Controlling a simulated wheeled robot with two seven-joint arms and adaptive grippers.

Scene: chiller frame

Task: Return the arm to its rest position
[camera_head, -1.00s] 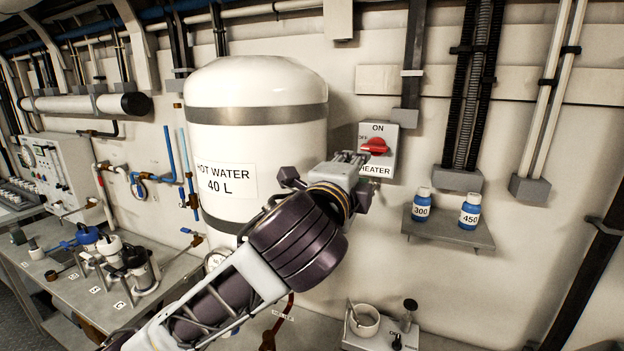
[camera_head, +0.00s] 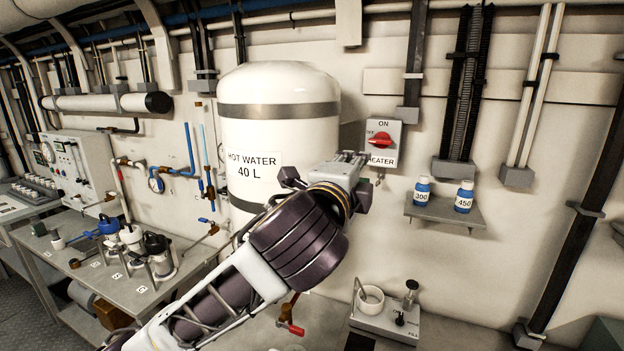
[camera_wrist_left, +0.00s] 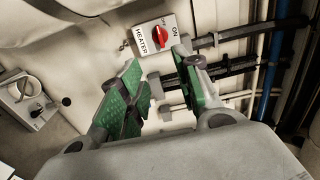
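My left arm comes in from the lower left of the head view, with its gripper (camera_head: 350,157) in front of the tank's right side. In the left wrist view the gripper (camera_wrist_left: 157,62) has its green-padded fingers spread, with nothing between them. The white heater switch box (camera_head: 390,157) on the wall is just right of the gripper in the head view. Its red knob (camera_head: 380,140) lies nearly sideways. The box also shows beyond the fingertips in the left wrist view (camera_wrist_left: 142,46), apart from the fingers. My right gripper is out of view.
The white hot water tank (camera_head: 280,130) stands behind the arm. A wall shelf (camera_head: 443,212) holds blue bottles 300 (camera_head: 422,191) and 450 (camera_head: 464,196). A small unit (camera_head: 385,325) with a cup is below. A bench (camera_head: 100,285) with jars stands left.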

